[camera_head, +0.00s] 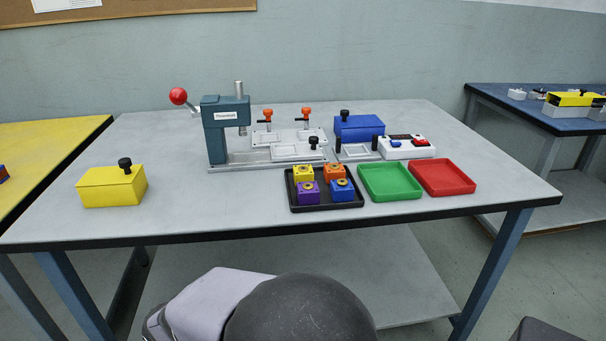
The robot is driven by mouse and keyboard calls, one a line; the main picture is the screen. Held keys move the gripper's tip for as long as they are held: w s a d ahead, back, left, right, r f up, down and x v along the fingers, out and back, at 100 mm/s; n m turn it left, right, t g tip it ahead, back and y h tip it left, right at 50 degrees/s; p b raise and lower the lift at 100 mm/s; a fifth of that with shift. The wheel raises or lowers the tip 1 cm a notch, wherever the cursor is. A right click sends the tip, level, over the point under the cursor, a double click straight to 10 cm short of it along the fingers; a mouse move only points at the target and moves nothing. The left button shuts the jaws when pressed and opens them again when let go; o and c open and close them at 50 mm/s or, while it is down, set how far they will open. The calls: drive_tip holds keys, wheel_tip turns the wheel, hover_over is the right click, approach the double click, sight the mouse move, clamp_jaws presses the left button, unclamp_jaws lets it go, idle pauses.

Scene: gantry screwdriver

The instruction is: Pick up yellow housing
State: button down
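A yellow box-shaped housing (110,187) with a black knob on top sits upright at the left front of the grey table. A smaller yellow block (303,174) sits at the back left of a black tray (324,208), beside an orange block (335,173), a purple block (308,192) and a blue block (342,190). The frame does not show which yellow thing the task means. My gripper is not in view; only grey and black parts of my arm show below the table's front edge.
A dark teal press (216,130) with a red-ball lever and a clamp fixture stands behind the tray. A blue housing (359,127) and a white button box (407,148) are at the back right. Green (390,182) and red (442,178) trays lie right. Between yellow housing and black tray is clear.

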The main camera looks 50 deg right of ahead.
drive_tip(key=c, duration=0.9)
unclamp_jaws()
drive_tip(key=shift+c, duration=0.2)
